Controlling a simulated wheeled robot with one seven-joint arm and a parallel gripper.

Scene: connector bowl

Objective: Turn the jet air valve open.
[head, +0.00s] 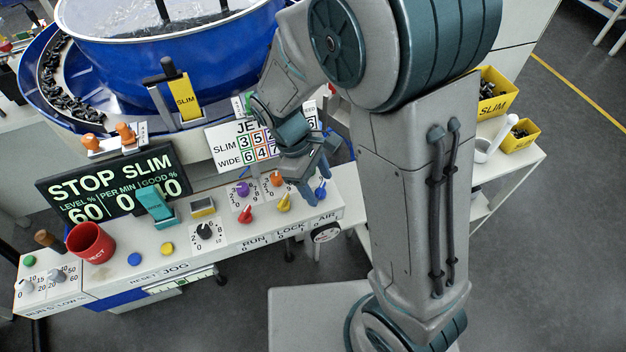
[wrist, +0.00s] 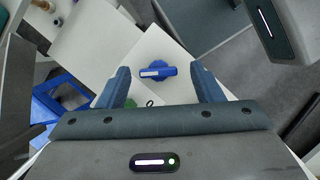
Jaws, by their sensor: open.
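The jet air valve is a blue lever knob (head: 321,190) at the right end of the control panel, above the AIR label. In the wrist view the blue knob (wrist: 157,72) shows a white-striped handle lying nearly level across the picture on a white surface. My gripper (head: 317,187) points down over this end of the panel, and its fingers partly hide the knob in the head view. In the wrist view my gripper (wrist: 159,72) is open, with one finger to each side of the knob and a visible gap on both sides. Contact is not visible.
A yellow knob (head: 284,202) and a red knob (head: 245,213) sit left of the valve, with purple and orange knobs behind them. A round gauge (head: 326,232) is on the panel's front. The JET sign (head: 232,150) and blue bowl (head: 170,60) stand behind.

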